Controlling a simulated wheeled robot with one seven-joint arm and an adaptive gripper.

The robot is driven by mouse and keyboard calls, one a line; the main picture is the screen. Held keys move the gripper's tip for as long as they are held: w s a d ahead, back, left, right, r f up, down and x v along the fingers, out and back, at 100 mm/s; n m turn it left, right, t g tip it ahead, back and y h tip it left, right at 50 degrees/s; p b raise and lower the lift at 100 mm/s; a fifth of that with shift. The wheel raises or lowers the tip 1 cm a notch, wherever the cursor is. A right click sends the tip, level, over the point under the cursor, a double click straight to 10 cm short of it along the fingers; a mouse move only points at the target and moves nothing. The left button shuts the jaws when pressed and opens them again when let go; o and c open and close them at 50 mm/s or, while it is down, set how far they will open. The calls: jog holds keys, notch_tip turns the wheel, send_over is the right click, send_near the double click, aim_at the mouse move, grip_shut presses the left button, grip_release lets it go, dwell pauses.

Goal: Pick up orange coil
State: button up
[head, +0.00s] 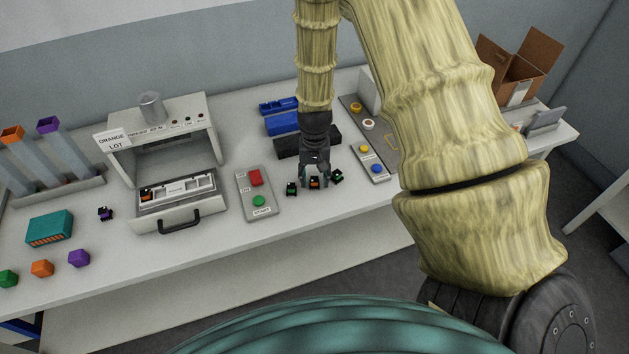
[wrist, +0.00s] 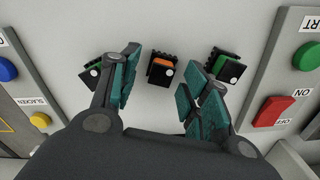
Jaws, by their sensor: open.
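The orange coil (head: 314,183) is a small black part with an orange top on the pale bench. It also shows in the wrist view (wrist: 163,66), upright on the surface. My gripper (head: 314,178) is open above it, pointing down. In the wrist view, the teal fingers of my gripper (wrist: 160,84) spread to either side of the orange coil, with nothing held. A green coil (head: 291,189) stands close on one side and another green coil (head: 337,176) on the other.
A red and green button panel (head: 257,194) lies left of the coils, and a panel with yellow and blue buttons (head: 364,140) lies right. Blue bins (head: 281,122) stand behind. Farther left is a machine marked "ORANGE LOT" (head: 160,139) with its drawer (head: 180,213) out.

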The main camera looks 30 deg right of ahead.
jog(key=c, duration=1)
jog(key=shift+o, duration=0.4)
jog(key=shift+r, duration=0.1)
